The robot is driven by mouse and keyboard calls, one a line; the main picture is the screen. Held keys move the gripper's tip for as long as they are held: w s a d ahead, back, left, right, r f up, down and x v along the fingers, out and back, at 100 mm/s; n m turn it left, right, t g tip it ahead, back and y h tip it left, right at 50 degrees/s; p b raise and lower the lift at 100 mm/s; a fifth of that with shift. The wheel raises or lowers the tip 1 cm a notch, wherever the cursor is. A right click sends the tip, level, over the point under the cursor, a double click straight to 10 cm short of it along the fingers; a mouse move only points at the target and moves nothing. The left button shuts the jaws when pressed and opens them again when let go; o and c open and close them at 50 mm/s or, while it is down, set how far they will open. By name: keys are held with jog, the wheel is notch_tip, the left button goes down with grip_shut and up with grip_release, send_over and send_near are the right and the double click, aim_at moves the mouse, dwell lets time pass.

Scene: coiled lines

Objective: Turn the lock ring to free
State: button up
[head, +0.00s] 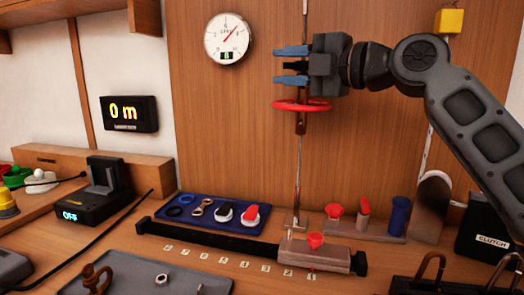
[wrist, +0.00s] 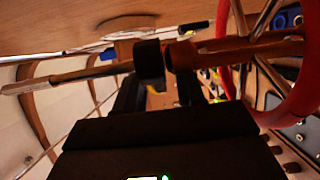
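A red ring (head: 302,105) with spokes sits around a vertical rod in front of the wood panel. It shows at the right of the wrist view (wrist: 282,98). A dark collar (wrist: 149,59) and a brown collar (wrist: 182,56) sit side by side on the rod, which runs across the wrist view. No label shows which ring is the lock ring. My gripper (head: 290,66) is just above the red ring, pointing left at the rod. Its two blue fingers are well apart, one above the other. A dark part shows between them; contact with the rod is unclear.
A dial (head: 227,39) hangs on the panel. A yellow block (head: 449,21) hangs at upper right. Below are a blue tray (head: 212,219), a dark rail with a block (head: 316,257), and a stand with red and blue pieces (head: 363,229). The air left of my gripper is clear.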

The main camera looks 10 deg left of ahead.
jog(key=shift+a+r+m+t+p, duration=0.1)
jog(key=shift+r+m+t+p, duration=0.3)
jog(key=shift+p, duration=1.25)
jog(key=m+t+h+p, duration=0.1)
jog(key=p, duration=0.2)
jog(key=t+h+p, duration=0.1)
jog(key=p, duration=0.2)
jog(key=shift+w+a+m+t, duration=0.2)
jog(key=shift+w+m+t, duration=0.1)
jog(key=shift+m, duration=0.1)
